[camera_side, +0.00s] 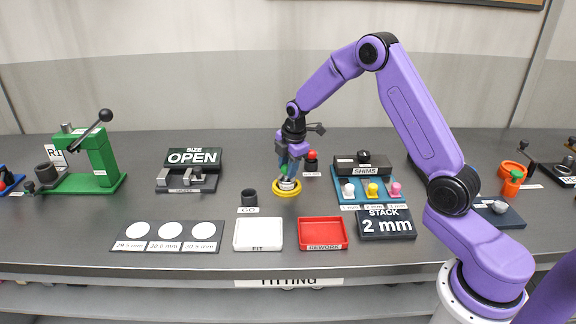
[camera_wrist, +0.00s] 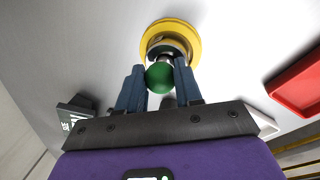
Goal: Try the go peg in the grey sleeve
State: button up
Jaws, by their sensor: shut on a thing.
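My gripper (camera_side: 287,166) points down over the yellow ring (camera_side: 287,192) in the middle of the bench. In the wrist view its two blue fingers (camera_wrist: 160,72) are shut on the go peg by its green ball knob (camera_wrist: 159,77). The grey sleeve (camera_wrist: 178,44) sits inside the yellow ring (camera_wrist: 194,34). The peg's metal part below the knob lies over or in the sleeve's mouth; I cannot tell how deep. The dark GO holder (camera_side: 249,196) stands left of the ring and looks empty.
A white FIT tray (camera_side: 258,247) and red REWORK tray (camera_side: 322,246) lie in front. A red-knobbed peg (camera_side: 312,156) stands behind right. The SHIMS stand (camera_side: 361,170) and STACK sign (camera_side: 387,224) are right. The OPEN sign (camera_side: 193,158) and green press (camera_side: 102,160) are left.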

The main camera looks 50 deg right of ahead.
jog(key=shift+f, duration=0.35)
dwell(1.3)
jog(key=shift+w+v, duration=0.25)
jog(key=shift+v, duration=1)
jog(key=shift+w+v, duration=0.25)
jog(key=shift+v, duration=1)
jog(key=shift+w+v, duration=0.3)
jog(key=shift+v, duration=0.95)
jog(key=shift+d+r, duration=0.15)
jog(key=shift+r, duration=0.1)
